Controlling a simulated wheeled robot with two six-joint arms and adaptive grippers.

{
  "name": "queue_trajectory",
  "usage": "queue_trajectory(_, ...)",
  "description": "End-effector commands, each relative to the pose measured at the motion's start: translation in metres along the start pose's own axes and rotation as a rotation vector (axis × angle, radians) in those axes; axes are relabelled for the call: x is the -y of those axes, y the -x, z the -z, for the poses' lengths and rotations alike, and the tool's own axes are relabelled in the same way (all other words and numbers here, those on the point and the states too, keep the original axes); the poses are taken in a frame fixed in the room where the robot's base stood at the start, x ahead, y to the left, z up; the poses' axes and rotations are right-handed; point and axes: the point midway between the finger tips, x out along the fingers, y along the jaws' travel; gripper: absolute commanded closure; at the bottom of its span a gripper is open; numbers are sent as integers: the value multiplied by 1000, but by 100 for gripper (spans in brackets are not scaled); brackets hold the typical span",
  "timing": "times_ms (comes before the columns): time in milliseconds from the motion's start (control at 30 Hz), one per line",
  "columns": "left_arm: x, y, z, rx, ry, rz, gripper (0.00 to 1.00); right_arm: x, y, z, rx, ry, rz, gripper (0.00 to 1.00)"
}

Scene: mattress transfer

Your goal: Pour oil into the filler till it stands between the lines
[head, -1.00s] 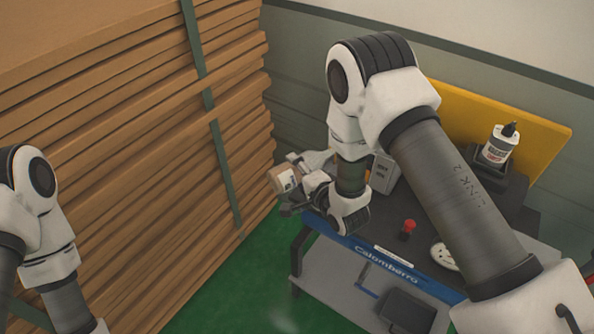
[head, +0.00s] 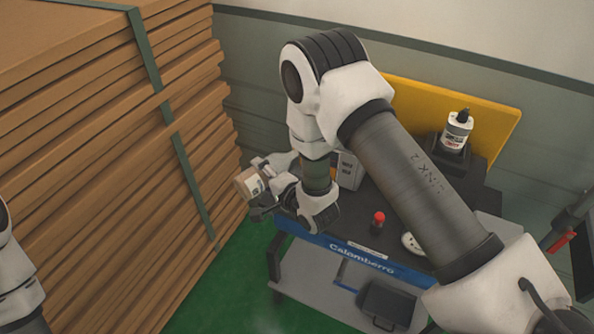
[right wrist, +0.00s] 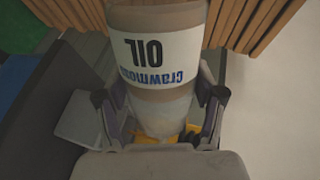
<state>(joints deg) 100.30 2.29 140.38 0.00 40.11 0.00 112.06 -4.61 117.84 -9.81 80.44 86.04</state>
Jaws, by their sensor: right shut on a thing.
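My right gripper (head: 268,190) is shut on the oil bottle (head: 248,183), a tan container with a white label. It holds the bottle tilted, beside the left end of the table. In the right wrist view the fingers (right wrist: 160,112) clasp the oil bottle (right wrist: 158,48) from both sides, and the word OIL reads upside down. A grey box with a label (head: 348,168) stands on the table behind my right arm, partly hidden. I cannot make out a filler opening or level lines. My left gripper is outside the view.
The dark table (head: 400,262) with a blue front edge carries a red-topped piece (head: 378,222), a white round item (head: 412,244) and a white bottle (head: 457,130) in a black holder. A yellow panel (head: 420,100) stands behind. Stacked brown boards (head: 90,150) rise at left.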

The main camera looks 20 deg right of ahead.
Motion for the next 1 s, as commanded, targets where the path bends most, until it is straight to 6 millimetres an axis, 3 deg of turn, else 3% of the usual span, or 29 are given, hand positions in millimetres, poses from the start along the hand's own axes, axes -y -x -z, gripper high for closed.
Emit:
queue_trajectory(100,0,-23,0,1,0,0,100,-20,-6,2,-43,158,4,85)
queue_trajectory(267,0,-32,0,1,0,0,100,-26,-7,8,-97,345,1,85)
queue_trajectory(433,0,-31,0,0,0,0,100,-16,-4,23,-147,510,1,85)
queue_trajectory(600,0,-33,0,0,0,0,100,-1,0,46,-227,784,2,85)
queue_trajectory(1000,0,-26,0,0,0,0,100,46,13,92,-325,1135,1,85)
